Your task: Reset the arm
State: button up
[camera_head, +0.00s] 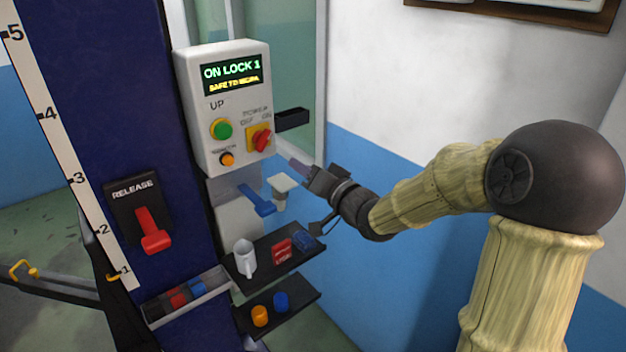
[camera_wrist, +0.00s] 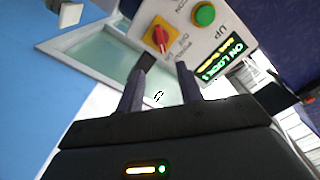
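My arm (camera_head: 432,190) reaches in from the right of the head view, bent at a dark round joint. My gripper (camera_head: 298,167) is just below and right of the grey control box (camera_head: 197,110). In the wrist view my gripper (camera_wrist: 165,66) has its two fingers apart with nothing between them. The box shows there too (camera_wrist: 182,22), beyond the fingertips, tilted. Its screen (camera_head: 232,73) reads "ON LOCK 1". It carries a green button (camera_head: 221,128), an orange button (camera_head: 227,159) and a red rotary switch (camera_head: 262,139) on a yellow plate.
A blue column (camera_head: 95,90) with a number scale and a red release lever (camera_head: 153,232) stands left. A blue-and-white wall (camera_head: 385,110) stands behind my arm.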

jog(key=v, duration=0.2)
jog(key=shift+s+d, duration=0.15)
jog(key=shift+s, duration=0.05)
jog(key=shift+f, duration=0.1)
jog(key=s+d+f+g+h, duration=0.2)
jog(key=s+d+f+h, duration=0.15)
jog(key=f, duration=0.25)
jog(key=s+d+f+g+h, duration=0.2)
jog(key=d+f+g+h, duration=0.15)
jog(key=f, duration=0.25)
jog(key=s+d+f+g+h, duration=0.1)
jog(key=s+f+g, duration=0.2)
jog(key=s, duration=0.5)
jog(key=s+d+f+n+g+h, duration=0.1)
jog(key=s+d+f+g+h, duration=0.1)
jog(key=s, duration=0.6)
jog(key=shift+s+f+g, duration=0.15)
jog(key=shift+f+g, duration=0.6)
jog(key=shift+g, duration=0.2)
